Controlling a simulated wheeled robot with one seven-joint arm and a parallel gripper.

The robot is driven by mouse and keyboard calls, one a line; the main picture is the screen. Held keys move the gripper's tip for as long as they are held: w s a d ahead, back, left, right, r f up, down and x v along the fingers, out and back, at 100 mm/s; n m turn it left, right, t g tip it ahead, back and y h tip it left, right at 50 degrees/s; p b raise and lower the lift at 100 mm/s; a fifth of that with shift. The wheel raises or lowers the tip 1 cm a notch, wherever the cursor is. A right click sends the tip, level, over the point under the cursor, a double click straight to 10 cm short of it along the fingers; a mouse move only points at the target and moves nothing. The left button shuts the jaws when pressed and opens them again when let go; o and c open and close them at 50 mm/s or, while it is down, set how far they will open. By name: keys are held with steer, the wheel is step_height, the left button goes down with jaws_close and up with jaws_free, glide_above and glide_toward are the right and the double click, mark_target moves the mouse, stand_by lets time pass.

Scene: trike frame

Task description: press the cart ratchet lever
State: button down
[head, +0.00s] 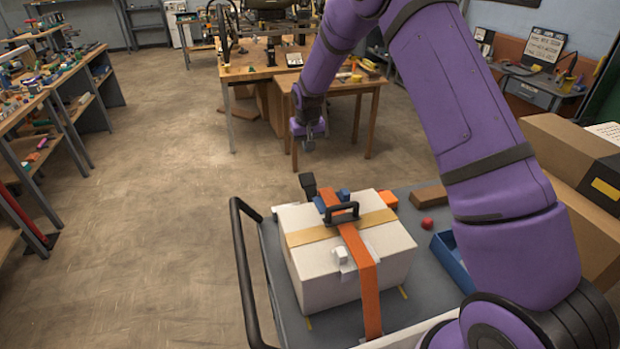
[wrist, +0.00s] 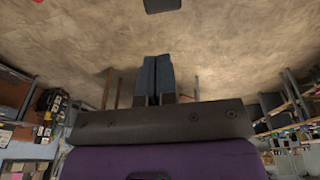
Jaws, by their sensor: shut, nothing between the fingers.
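A white box (head: 330,275) sits on the grey cart, wrapped by an orange strap (head: 362,270) and a tan band. A dark lever (head: 308,184) stands up at the box's far edge, beside a blue piece (head: 343,194). It looks like the ratchet lever. A black handle (head: 342,211) lies across the strap on top. My gripper (head: 309,143) is beyond and above the lever, apart from it in the picture. In the wrist view its blue-grey fingers (wrist: 155,78) are together and empty. A dark block (wrist: 162,5) shows at that view's top edge, perhaps the lever's end.
The cart (head: 410,312) has a black side rail (head: 240,265). A red knob (head: 427,224), a blue tray (head: 452,262) and a brown block lie right of the box. Cardboard boxes (head: 585,200) stand further right. Open floor lies left; a wooden table (head: 345,85) stands behind.

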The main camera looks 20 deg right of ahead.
mark_target(306, 176)
steer(key=s+r+t, duration=0.2)
steer(key=s+r, duration=0.1)
steer(key=s, duration=0.4)
steer(key=shift+a, duration=0.25)
steer(key=shift+s, duration=0.1)
steer(key=x, duration=1.4)
steer(key=shift+w+a, duration=0.2)
steer(key=shift+a, duration=0.05)
steer(key=shift+w, duration=0.1)
steer(key=shift+w+f+g, duration=0.65)
steer(key=shift+f+g, duration=0.25)
steer(key=shift+g, duration=0.1)
steer(key=shift+w+f+g, duration=0.35)
steer(key=shift+f+g, duration=0.55)
steer(key=shift+g, duration=0.1)
steer(key=shift+w+f, duration=0.25)
steer(key=shift+f, duration=0.95)
steer(key=shift+s+f, duration=0.15)
steer(key=shift+f, duration=0.05)
